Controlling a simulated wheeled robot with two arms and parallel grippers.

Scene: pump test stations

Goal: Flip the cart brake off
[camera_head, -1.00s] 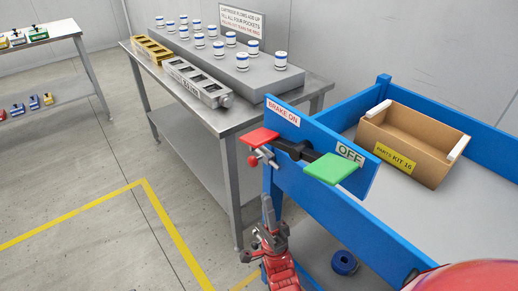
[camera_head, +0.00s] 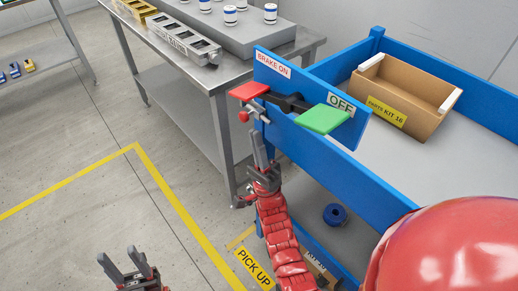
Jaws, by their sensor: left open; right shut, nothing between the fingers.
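The blue cart (camera_head: 365,178) stands at the right. Its brake is on the near end panel: a red pad (camera_head: 249,91) by the BRAKE ON label (camera_head: 273,65) and a green pad (camera_head: 322,118) by the OFF label (camera_head: 341,104), joined by a dark pivot piece (camera_head: 288,102). The red pad looks a little higher in the picture than the green one. My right gripper (camera_head: 258,143) is shut and empty, pointing up just below the red pad; I cannot tell whether it touches the hardware there. My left gripper (camera_head: 125,265) is open and empty, low over the floor at bottom left.
A cardboard kit box (camera_head: 408,95) sits in the cart's tray. A blue round part (camera_head: 335,214) is on the lower shelf. A steel table (camera_head: 217,79) with fixtures stands behind and left. Yellow floor lines (camera_head: 165,185) and open floor lie left.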

